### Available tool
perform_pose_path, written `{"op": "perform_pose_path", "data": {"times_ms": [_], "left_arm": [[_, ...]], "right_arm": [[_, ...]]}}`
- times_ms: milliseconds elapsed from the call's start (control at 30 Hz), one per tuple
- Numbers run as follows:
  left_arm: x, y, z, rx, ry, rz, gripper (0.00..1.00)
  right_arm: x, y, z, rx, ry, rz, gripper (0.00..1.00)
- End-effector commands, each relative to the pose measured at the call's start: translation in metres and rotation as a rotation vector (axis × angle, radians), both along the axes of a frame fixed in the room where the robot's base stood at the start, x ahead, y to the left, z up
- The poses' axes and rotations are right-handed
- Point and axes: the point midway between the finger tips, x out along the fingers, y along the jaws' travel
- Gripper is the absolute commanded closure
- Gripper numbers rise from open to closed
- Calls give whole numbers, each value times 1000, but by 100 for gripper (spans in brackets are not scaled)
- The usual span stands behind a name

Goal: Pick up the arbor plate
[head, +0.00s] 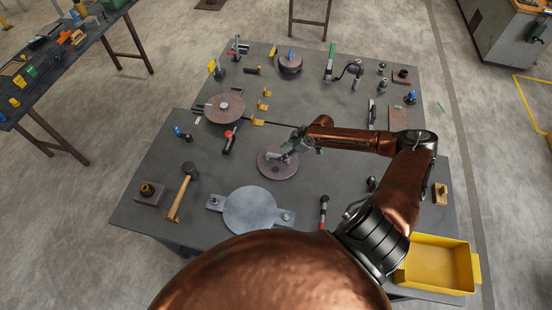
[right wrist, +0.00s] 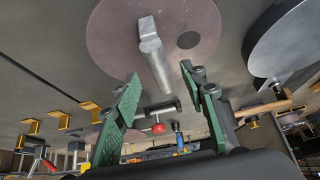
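What I take for the arbor plate (head: 270,171) is a round brown disc near the middle of the table, with a grey metal post on it. In the right wrist view the disc (right wrist: 195,18) shows a dark round spot, and the post (right wrist: 152,55) points toward the gripper. My right gripper (head: 299,147) is beside the post, above the disc. In the right wrist view its green-padded fingers (right wrist: 161,75) are apart, with the post's near end between them and gaps on both sides. My left gripper is not in view.
A grey plate with two side lugs (head: 249,210) lies in front, a mallet (head: 182,193) to the left. A larger brown disc (head: 222,112) and yellow brackets (head: 264,93) stand behind. A yellow bin (head: 437,264) is at front right. Bare tabletop surrounds the middle disc.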

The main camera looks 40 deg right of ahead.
Motion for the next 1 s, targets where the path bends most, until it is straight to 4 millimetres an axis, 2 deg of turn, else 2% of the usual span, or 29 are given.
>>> {"op": "perform_pose_path", "data": {"times_ms": [100,233,400,533,633,1000], "left_arm": [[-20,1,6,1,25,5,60],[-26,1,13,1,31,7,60],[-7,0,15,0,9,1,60],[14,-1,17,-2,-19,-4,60],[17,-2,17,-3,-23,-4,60],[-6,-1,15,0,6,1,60]], "right_arm": [[5,5,-10,3,0,-1,61],[14,13,-26,2,0,-3,61],[21,17,-41,-1,-1,-1,61],[22,18,-43,-2,0,0,61],[22,18,-43,-1,-1,2,61],[22,19,-42,0,0,2,86]]}}
